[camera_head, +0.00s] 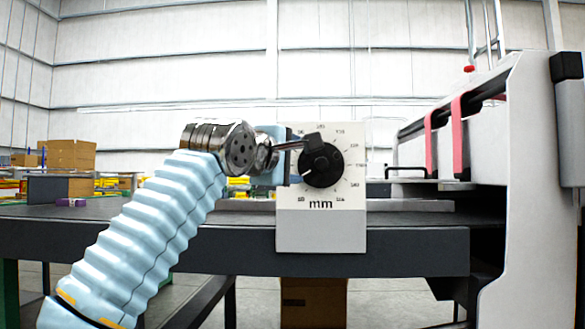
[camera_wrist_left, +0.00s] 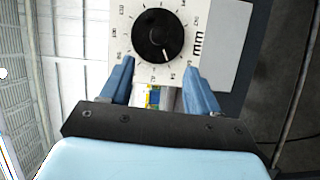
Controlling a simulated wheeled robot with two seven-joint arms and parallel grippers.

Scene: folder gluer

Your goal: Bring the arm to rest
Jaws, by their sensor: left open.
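My left arm in its pale blue ribbed sleeve comes in from the lower left of the head view. Its gripper (camera_head: 300,146) is at the upper left of a black round knob (camera_head: 322,168) on a white dial panel (camera_head: 320,232) marked "mm". In the left wrist view, the two blue fingers (camera_wrist_left: 159,68) are spread with nothing between them. The knob (camera_wrist_left: 158,36) with its white pointer line lies beyond the fingertips, on the panel (camera_wrist_left: 215,25). Whether a fingertip touches the knob cannot be told. My right gripper is not in view.
The panel is fixed at the front of a dark machine table (camera_head: 420,245). A grey machine housing (camera_head: 530,190) with red-pink straps (camera_head: 457,135) stands at the right. Cardboard boxes (camera_head: 70,154) are at the back left. The space above the table's left part is open.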

